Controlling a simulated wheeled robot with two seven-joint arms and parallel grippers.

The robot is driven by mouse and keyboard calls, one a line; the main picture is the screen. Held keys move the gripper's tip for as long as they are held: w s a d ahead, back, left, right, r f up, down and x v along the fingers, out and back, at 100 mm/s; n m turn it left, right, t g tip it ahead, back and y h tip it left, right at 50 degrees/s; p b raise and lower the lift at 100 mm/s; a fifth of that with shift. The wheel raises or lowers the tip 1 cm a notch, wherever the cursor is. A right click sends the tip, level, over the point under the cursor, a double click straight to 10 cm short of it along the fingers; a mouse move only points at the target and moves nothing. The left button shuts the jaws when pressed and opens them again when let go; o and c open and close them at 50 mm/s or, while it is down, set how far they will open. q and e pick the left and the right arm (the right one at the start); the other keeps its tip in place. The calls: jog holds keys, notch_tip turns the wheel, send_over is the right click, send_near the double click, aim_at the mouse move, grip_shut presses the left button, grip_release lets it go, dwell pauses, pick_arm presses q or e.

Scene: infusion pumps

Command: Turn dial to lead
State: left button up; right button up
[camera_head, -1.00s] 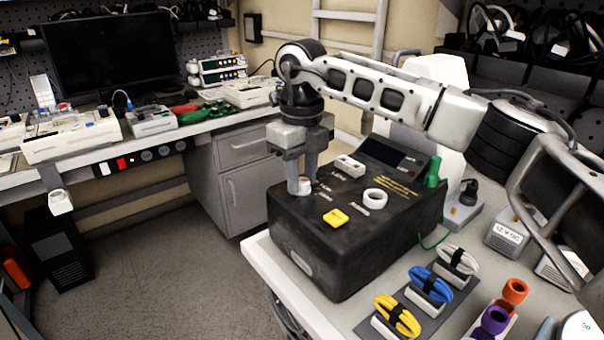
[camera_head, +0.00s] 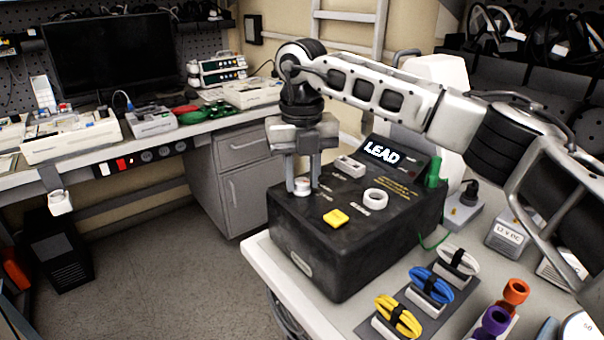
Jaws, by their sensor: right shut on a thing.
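A black device box (camera_head: 345,250) stands on the white table at the centre. Its screen (camera_head: 384,152) is lit and reads "LEAD". A small white dial (camera_head: 302,188) is on the left part of its top. My right gripper (camera_head: 303,186) points down over the dial, its fingers on either side of it and shut on it. Part of the dial is hidden by the fingers. A white ring-shaped knob (camera_head: 376,198), a white switch block (camera_head: 349,166) and a yellow button (camera_head: 336,217) are also on top. My left gripper is not in view.
A green plug (camera_head: 433,172) stands at the box's right edge. Coiled yellow (camera_head: 398,317), blue (camera_head: 431,285) and white (camera_head: 459,262) cables lie in front right. Orange (camera_head: 515,292) and purple (camera_head: 495,321) pieces stand beside them.

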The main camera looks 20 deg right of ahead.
aim_at(302, 181)
jog(key=shift+r, duration=0.1)
jog(key=o, duration=1)
notch_tip(302, 181, up, 16)
jog(key=shift+f, duration=0.1)
